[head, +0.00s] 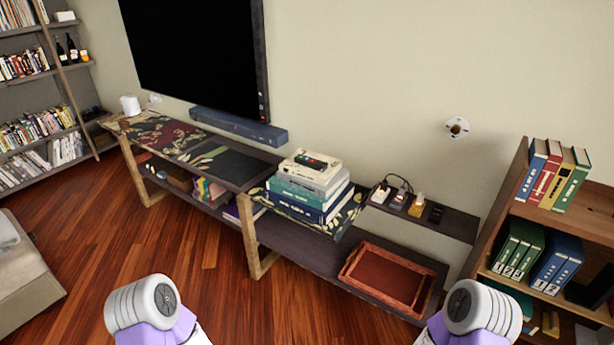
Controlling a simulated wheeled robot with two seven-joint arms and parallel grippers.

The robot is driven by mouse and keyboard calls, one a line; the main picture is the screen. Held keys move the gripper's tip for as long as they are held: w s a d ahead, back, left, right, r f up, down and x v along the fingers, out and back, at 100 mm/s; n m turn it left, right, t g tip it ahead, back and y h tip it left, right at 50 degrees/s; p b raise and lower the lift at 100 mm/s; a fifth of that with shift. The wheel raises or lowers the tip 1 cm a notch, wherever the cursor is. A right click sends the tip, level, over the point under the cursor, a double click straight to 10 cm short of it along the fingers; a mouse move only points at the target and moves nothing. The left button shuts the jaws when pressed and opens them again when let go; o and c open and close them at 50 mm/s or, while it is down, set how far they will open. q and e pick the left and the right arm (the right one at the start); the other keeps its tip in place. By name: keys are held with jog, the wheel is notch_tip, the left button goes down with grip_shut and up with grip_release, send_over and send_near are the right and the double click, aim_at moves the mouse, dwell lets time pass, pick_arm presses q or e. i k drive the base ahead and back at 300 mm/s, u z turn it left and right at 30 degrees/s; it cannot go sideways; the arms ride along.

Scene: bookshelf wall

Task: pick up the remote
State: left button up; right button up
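No object is plainly recognisable as the remote. A small dark item (436,213) lies at the right end of the small wall shelf and could be it. Another small dark piece (311,161) shows on top of the book stack, and I cannot tell whether it is a separate object or part of a cover. At the bottom, a rounded white and purple part of each of my arms shows at left and right. Neither gripper is in view.
A long low console (325,253) runs along the wall, carrying a stack of books (303,190) and a red-brown tray (388,279). The small shelf (456,224) also holds plugs and cables. A bookcase (490,233) stands at right. The wood floor (165,235) in front is clear.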

aim_at(316, 166)
jog(key=u, duration=0.8)
jog(key=i, duration=0.9)
jog(key=u, duration=0.75)
jog(key=i, duration=1.8)
jog(key=z, duration=1.45)
jog(key=i, duration=0.8)
jog(key=z, duration=0.6)
